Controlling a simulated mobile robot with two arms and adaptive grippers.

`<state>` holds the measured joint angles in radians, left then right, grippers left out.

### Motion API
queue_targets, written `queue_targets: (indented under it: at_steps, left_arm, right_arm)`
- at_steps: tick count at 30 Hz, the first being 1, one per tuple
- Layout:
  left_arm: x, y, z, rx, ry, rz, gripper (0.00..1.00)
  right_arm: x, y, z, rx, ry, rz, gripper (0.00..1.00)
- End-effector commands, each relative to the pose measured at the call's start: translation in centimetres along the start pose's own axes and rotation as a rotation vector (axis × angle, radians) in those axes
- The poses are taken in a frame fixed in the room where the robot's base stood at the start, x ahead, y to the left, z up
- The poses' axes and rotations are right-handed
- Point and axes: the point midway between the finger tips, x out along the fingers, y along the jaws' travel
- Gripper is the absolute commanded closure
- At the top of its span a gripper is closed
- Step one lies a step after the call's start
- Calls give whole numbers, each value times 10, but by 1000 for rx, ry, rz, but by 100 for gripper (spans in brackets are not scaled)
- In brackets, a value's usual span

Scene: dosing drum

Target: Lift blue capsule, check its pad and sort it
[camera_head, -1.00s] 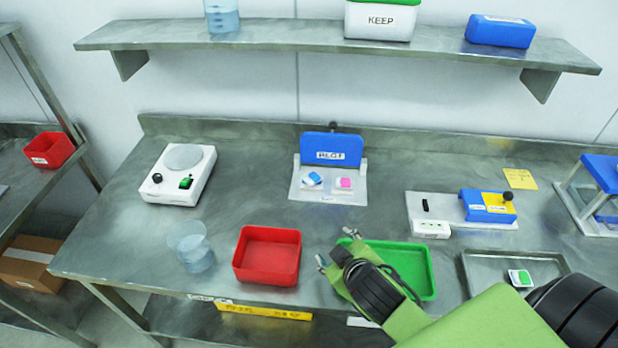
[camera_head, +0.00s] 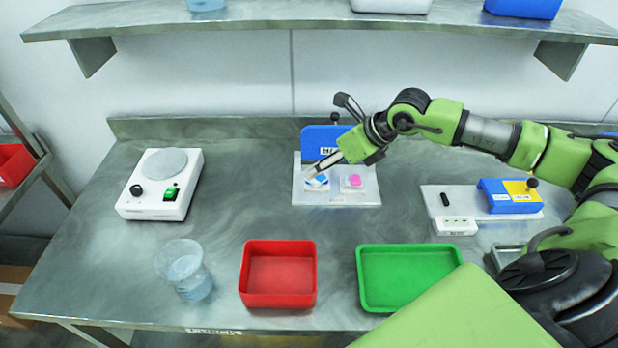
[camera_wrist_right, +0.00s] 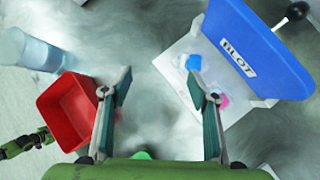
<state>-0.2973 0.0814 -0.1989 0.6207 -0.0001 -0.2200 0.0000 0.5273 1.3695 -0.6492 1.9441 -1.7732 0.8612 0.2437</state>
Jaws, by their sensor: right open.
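The blue capsule (camera_head: 317,181) lies on a white pad at the left of the pale plate (camera_head: 338,198) of the BLOT station; in the right wrist view it (camera_wrist_right: 193,62) shows near the right fingertip. A pink capsule (camera_head: 353,181) lies to its right. My right gripper (camera_head: 322,167) is over the blue capsule in the head view and partly covers it. In the right wrist view its two fingers (camera_wrist_right: 161,80) are spread apart with nothing between them. Part of my left arm (camera_wrist_right: 25,143) shows at the left edge there; its fingers are too small to read.
A red bin (camera_head: 278,296) and a green tray (camera_head: 408,300) stand at the front. A beaker (camera_head: 186,270) stands left of the bin. The BLOT station's blue upright panel (camera_head: 315,141) is behind the capsules. A white device (camera_head: 161,184) is left; a blue-yellow fixture (camera_head: 508,196) is right.

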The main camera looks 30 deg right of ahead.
Motion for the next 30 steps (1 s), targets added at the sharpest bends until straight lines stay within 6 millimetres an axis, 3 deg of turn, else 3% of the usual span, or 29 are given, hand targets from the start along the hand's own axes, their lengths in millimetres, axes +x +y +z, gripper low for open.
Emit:
queue_targets:
  at_steps: [1, 3, 6, 18, 25, 30]
  left_arm:
    - [3, 1, 1, 0, -1, 1, 49]
    - [4, 1, 1, 0, -1, 1, 49]
    - [1, 1, 1, 1, -2, 2, 49]
    - [-21, 4, 6, 1, -10, 5, 49]
    - [-26, 3, 3, 1, -7, 4, 49]
    - [-43, 2, -1, 1, -5, 4, 49]
  right_arm:
    - [-7, -22, -5, -17, 28, -64, 46]
    - [-15, -42, -10, -29, 58, -123, 46]
    - [-15, -55, -14, -34, 78, -159, 46]
    - [52, -65, -19, -34, 80, -159, 46]
    - [67, -66, -20, -37, 80, -159, 46]
    - [86, -65, -22, -34, 81, -157, 46]
